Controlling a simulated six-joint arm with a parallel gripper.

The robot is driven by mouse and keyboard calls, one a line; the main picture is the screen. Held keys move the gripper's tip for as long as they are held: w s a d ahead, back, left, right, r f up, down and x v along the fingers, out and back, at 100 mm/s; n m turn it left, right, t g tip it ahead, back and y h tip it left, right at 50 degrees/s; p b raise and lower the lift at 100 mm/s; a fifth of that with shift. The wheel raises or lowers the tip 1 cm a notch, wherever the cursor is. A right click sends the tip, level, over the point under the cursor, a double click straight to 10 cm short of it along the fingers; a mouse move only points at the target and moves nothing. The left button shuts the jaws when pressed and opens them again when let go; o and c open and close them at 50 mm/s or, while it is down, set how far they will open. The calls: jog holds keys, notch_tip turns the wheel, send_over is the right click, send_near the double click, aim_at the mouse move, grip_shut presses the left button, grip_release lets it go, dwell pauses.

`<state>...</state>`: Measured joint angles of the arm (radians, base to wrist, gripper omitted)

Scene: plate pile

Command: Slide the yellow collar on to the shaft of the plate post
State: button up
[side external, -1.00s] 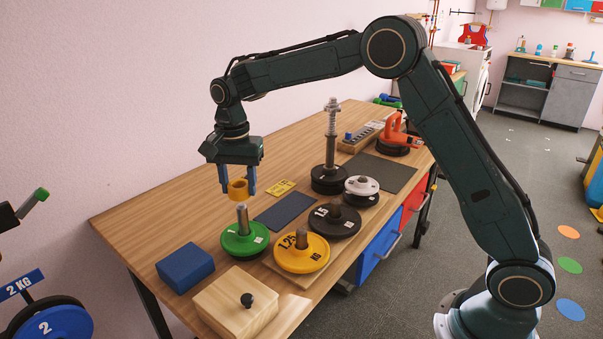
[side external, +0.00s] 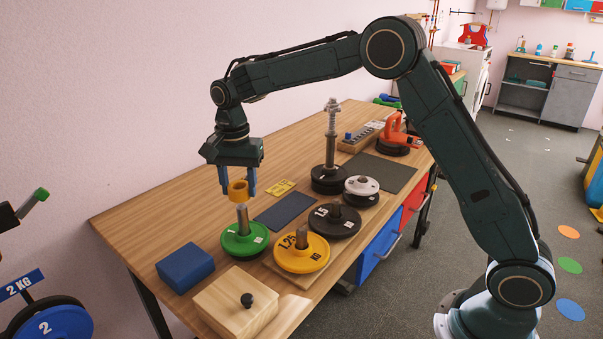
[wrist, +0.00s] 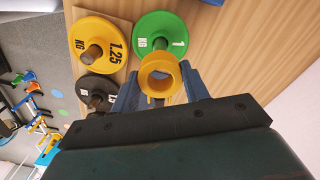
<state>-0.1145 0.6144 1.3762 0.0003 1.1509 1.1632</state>
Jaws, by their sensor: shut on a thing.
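The yellow collar (side external: 238,192) is a short ring with a hole through it. My gripper (side external: 238,187) is shut on it, one blue finger on each side. The collar is upright over the grey shaft (side external: 242,216) that rises from the green plate (side external: 244,240). Its lower edge is at the height of the shaft's top in the side view; I cannot tell whether the tip is inside it. In the wrist view the collar (wrist: 160,75) shows between the fingers, with the green plate (wrist: 150,22) beyond and the shaft partly hidden.
A yellow plate (side external: 301,259) and a black plate (side external: 335,228) sit on pegs beside the green plate. A tall post (side external: 331,145) with black plates stands behind. A blue block (side external: 185,267) and a wooden box with a black knob (side external: 236,306) are in front.

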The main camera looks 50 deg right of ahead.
aim_at(243, 222)
jog(key=shift+f, duration=0.45)
jog(key=shift+f, duration=0.35)
jog(key=shift+f, duration=0.7)
jog(key=shift+f, duration=0.35)
jog(key=shift+f, duration=0.75)
jog(key=shift+f, duration=0.7)
jog(key=shift+f, duration=1.9)
dwell(0.3)
jog(key=o, duration=1.1)
